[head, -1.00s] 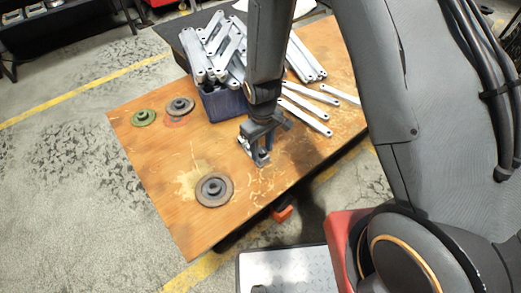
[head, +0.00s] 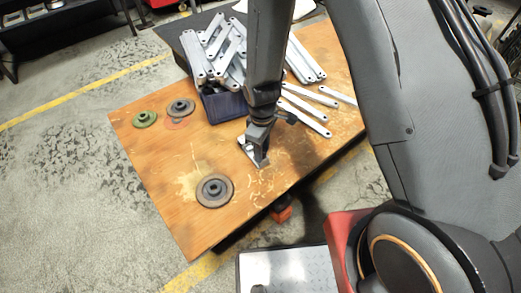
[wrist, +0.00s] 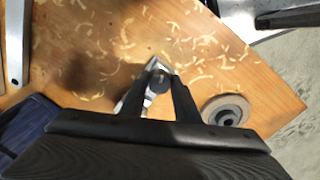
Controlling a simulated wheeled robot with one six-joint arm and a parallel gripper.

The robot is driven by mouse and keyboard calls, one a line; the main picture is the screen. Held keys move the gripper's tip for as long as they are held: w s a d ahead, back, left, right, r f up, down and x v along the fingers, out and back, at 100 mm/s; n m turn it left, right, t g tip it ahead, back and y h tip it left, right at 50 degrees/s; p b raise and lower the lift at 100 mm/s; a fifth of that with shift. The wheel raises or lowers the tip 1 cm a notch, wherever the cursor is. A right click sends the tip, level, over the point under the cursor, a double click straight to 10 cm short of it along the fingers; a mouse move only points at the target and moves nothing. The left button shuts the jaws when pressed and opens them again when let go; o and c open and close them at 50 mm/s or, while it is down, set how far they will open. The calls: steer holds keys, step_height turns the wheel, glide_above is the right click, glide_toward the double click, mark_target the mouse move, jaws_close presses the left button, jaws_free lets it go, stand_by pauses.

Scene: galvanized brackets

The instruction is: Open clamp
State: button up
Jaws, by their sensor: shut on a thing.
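My gripper (head: 261,157) reaches down over the wooden table and is shut on the clamp (head: 249,152), a small metal piece at the table's surface. In the wrist view the clamp (wrist: 158,68) shows as a light metal part with a dark round knob between my fingertips (wrist: 160,85). The fingers hide much of the clamp, and I cannot tell how far open it stands.
A dark blue bin (head: 224,106) full of galvanized brackets stands behind my gripper. Loose brackets (head: 306,110) lie to its right.

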steer(key=n+p, duration=0.1)
steer(key=n, duration=0.8)
steer(key=shift+n+p, duration=0.3)
steer(key=shift+n, duration=0.1)
steer(key=n, duration=0.3)
steer(key=shift+n, duration=0.3)
steer(key=o, duration=1)
steer(key=shift+c, duration=0.2)
